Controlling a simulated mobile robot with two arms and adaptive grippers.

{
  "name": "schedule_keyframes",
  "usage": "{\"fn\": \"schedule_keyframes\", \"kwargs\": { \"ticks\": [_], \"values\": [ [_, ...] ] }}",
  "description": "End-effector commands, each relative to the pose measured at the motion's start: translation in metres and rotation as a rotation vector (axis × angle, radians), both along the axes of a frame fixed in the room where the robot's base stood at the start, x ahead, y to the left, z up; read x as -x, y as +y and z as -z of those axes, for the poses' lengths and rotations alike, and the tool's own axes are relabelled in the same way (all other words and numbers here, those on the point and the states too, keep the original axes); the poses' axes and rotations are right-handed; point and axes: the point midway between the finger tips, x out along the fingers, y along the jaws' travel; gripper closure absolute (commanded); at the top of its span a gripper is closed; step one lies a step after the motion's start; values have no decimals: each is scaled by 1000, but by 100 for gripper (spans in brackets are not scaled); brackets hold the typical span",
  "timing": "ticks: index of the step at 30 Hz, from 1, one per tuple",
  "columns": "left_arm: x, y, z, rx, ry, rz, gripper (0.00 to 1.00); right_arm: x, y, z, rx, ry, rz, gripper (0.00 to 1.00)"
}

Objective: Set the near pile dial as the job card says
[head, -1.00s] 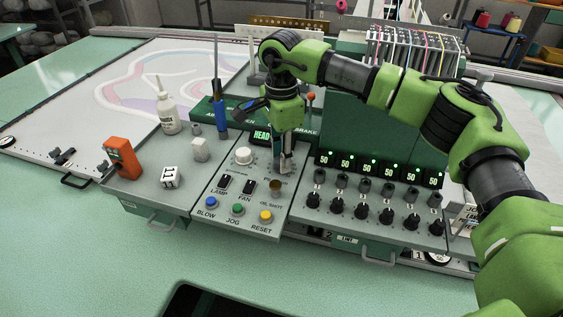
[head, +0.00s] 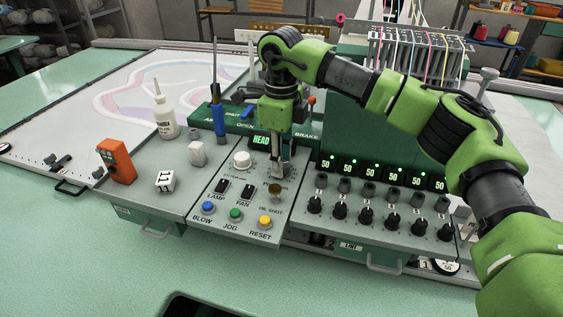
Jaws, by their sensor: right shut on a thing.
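My right gripper (head: 281,171) points down at the right part of the grey control panel (head: 223,228). Its fingers are shut on a small dial there, which they mostly hide; part of a printed scale shows beside them. A white round knob (head: 241,160) stands on the panel just left of the gripper. I cannot read the dial's setting or tell its label. My left gripper is not in view.
A brass oil shot button (head: 275,190) sits just below the fingers. Blue (head: 208,207), green (head: 236,215) and yellow (head: 265,221) buttons line the front. Black knobs (head: 339,212) under displays reading 50 stand right. A bottle (head: 164,117) and orange device (head: 117,160) stand left.

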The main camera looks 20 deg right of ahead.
Motion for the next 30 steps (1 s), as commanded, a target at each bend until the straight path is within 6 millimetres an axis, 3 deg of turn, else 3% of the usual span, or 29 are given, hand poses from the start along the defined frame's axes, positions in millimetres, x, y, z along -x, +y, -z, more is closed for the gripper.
{"fn": "schedule_keyframes", "kwargs": {
  "ticks": [20, 21, 22, 30],
  "values": [
    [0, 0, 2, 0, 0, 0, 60, -2, 0, -4, -3, -10, 64, 96],
    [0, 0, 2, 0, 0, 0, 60, -2, 0, -4, -3, -10, 64, 67],
    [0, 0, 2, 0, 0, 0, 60, -2, 0, -4, -2, -10, 64, 59],
    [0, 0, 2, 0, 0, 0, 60, -1, 0, -2, -1, -5, 63, 58]
  ]
}}
